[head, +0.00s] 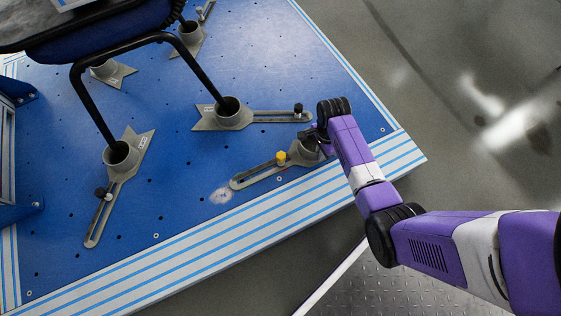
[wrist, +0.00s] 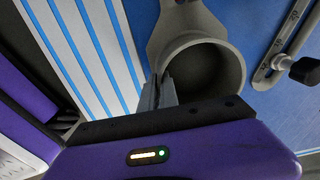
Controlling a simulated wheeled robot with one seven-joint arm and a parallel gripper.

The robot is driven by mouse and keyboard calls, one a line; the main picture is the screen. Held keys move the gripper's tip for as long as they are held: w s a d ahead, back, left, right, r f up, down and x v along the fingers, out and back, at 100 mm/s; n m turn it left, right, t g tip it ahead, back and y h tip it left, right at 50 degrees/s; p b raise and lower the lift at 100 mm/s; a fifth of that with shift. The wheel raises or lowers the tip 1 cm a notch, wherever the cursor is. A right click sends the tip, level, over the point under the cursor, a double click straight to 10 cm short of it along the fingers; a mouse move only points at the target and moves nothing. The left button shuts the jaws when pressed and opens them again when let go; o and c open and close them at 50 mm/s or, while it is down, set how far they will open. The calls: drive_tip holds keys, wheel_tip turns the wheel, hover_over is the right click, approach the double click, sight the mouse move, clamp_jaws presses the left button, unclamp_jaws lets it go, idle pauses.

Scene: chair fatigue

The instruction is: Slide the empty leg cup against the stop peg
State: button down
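The empty leg cup (head: 305,150) is a grey open ring near the front right edge of the blue table. Its slotted foot (head: 252,179) points left, and a yellow-topped peg or knob (head: 281,157) stands at the slot near the cup. I cannot tell for sure whether this is the stop peg. My gripper (head: 319,138) is at the cup's right side and partly hides it. In the wrist view the fingers (wrist: 163,90) lie close together at the wall of the cup (wrist: 240,62). Whether they grip this wall or only touch it is unclear.
A chair (head: 135,43) stands with its black legs in similar grey cups, one (head: 229,112) just behind the empty cup. Dark knobs (head: 298,110) sit on those slotted feet. The table (head: 180,240) is clear at the front left. Its striped edge (head: 250,229) runs close in front.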

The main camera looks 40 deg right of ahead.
drive_tip(key=shift+s+d, duration=0.25)
drive_tip(key=shift+d, duration=0.7)
drive_tip(key=shift+s+d, duration=0.25)
drive_tip(key=shift+d, duration=0.65)
drive_tip(key=c, duration=1.6)
unclamp_jaws()
drive_tip(key=shift+c, duration=0.2)
wheel_tip(320, 180, up, 6)
drive_tip(key=p, duration=0.6)
drive_tip(key=shift+p, duration=0.35)
